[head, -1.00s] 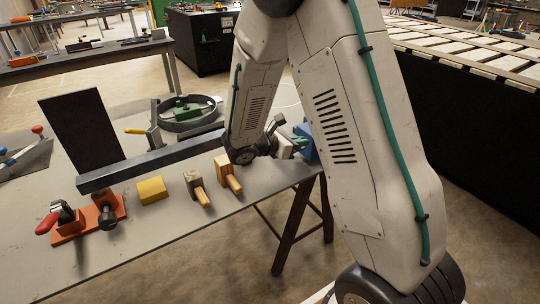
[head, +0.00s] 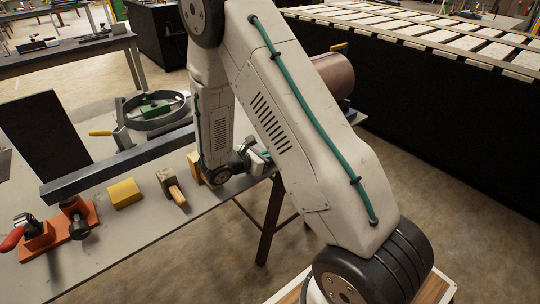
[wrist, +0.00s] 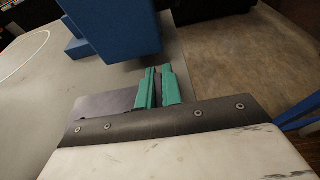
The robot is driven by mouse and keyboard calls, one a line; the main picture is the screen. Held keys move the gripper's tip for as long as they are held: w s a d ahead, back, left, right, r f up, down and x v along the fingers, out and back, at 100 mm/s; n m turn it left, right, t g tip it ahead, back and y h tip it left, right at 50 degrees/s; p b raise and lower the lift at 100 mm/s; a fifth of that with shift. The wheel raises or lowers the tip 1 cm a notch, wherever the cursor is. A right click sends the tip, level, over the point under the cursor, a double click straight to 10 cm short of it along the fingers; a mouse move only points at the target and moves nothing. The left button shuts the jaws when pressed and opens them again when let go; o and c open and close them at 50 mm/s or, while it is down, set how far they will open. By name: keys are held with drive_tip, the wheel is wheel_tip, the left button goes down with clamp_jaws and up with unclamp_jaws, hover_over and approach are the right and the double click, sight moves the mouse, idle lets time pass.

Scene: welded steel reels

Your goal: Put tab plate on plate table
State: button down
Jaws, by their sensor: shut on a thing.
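In the wrist view my gripper (wrist: 158,72) has its two green fingers close together, shut on a thin dark grey piece between them. I take this piece to be the tab plate (wrist: 106,105); a flat grey part shows left of the fingers, partly hidden by the gripper body. In the head view the gripper is low at the right end of the grey worktable (head: 140,230), mostly hidden by my arm, and the plate cannot be made out. Which surface is the plate table is not clear; a slatted table (head: 430,32) stands at the back right.
A blue block (wrist: 115,30) stands close beyond the fingers. The worktable holds a long steel bar (head: 120,165), a dark upright plate (head: 45,135), a yellow block (head: 124,193), a ring (head: 157,112) and an orange clamp base (head: 72,232). A brown cylinder (head: 335,75) is behind my arm.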

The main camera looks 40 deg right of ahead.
drive_tip(key=c, duration=1.6)
unclamp_jaws()
drive_tip(key=shift+o, duration=0.2)
